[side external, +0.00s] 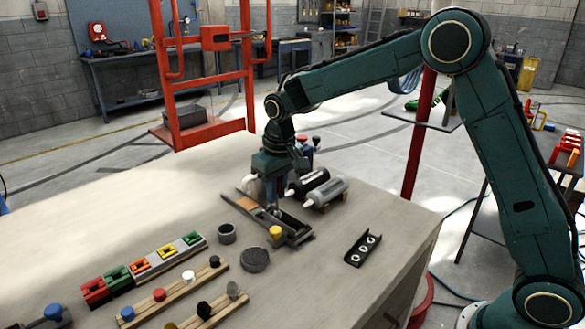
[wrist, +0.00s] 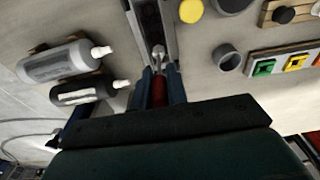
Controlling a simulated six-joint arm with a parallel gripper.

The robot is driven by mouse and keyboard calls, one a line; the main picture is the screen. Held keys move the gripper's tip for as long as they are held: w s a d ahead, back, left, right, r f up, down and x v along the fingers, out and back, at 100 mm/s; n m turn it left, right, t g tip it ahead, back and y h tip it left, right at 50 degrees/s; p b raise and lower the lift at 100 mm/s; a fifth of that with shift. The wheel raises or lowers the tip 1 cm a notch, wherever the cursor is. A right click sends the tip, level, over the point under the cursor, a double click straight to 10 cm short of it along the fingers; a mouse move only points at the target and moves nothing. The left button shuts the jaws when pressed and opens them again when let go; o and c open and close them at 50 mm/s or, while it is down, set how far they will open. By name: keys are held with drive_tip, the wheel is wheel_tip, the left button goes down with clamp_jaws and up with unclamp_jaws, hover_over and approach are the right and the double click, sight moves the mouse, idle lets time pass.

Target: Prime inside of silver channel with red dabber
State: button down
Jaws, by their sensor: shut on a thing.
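In the wrist view, my gripper (wrist: 160,84) is shut on the red dabber (wrist: 159,93), whose red body shows between the fingers. Its pale round tip (wrist: 158,52) points away from the fingers and lines up between the rails of the silver channel (wrist: 169,25). I cannot tell whether the tip touches the channel floor. In the side view, my gripper (side external: 271,196) points down over the long dark-and-grey channel (side external: 294,219); the fingers hide the dabber there.
A yellow knob (side external: 276,232) stands by the channel's front end. A black and a grey bottle (side external: 328,193) lie behind. A grey cup (side external: 227,233), a dark puck (side external: 255,260), a black three-hole plate (side external: 363,248), coloured blocks (side external: 140,268) and wooden pegged racks (side external: 174,296) are on the table.

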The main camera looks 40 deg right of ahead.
drive_tip(key=shift+r, duration=4)
drive_tip(key=w, duration=0.2)
drive_tip(key=shift+w, duration=0.3)
drive_tip(key=shift+f, duration=0.15)
